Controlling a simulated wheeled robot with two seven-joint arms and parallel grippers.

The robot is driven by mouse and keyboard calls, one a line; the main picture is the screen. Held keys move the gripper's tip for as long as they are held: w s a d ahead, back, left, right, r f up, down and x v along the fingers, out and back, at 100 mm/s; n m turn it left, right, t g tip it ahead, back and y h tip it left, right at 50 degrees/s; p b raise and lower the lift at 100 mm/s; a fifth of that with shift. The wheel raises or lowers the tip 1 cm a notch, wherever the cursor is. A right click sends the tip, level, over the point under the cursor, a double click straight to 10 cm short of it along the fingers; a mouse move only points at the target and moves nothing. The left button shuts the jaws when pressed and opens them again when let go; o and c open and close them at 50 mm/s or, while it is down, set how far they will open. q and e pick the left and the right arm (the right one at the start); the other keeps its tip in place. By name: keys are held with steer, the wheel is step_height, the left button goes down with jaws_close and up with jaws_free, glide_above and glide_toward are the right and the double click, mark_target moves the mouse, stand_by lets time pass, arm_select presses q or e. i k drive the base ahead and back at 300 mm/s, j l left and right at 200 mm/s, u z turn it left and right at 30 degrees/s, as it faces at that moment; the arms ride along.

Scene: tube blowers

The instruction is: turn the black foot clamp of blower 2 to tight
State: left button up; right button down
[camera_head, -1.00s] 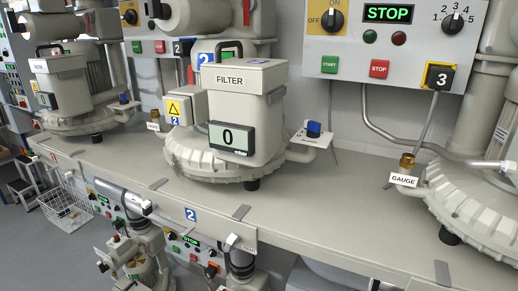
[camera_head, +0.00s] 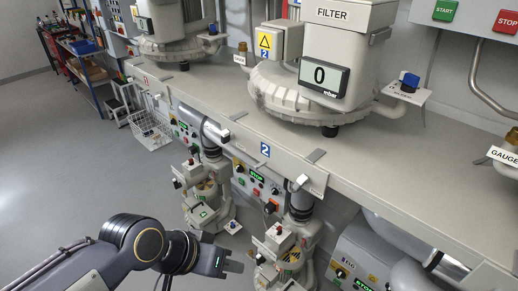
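Blower 2 (camera_head: 300,105) stands on the long beige bench, with a FILTER box (camera_head: 345,45) and a display reading 0 (camera_head: 322,76) on it. A small black foot (camera_head: 330,131) shows under its front rim. I cannot tell whether it is the clamp or how it is turned. My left gripper (camera_head: 218,262) is at the bottom left, low in front of the bench and well apart from blower 2. Its fingers are too small and turned away to tell whether they are open. My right gripper is out of view.
The bench front (camera_head: 263,150) carries a blue 2 label. Below it hang pipes, control panels (camera_head: 257,178) and smaller pump units (camera_head: 205,200). Blower 1 (camera_head: 175,40) stands at the back left. The floor at left (camera_head: 70,160) is clear.

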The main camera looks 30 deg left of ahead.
mark_target(227, 135)
steer(key=j, duration=1.95)
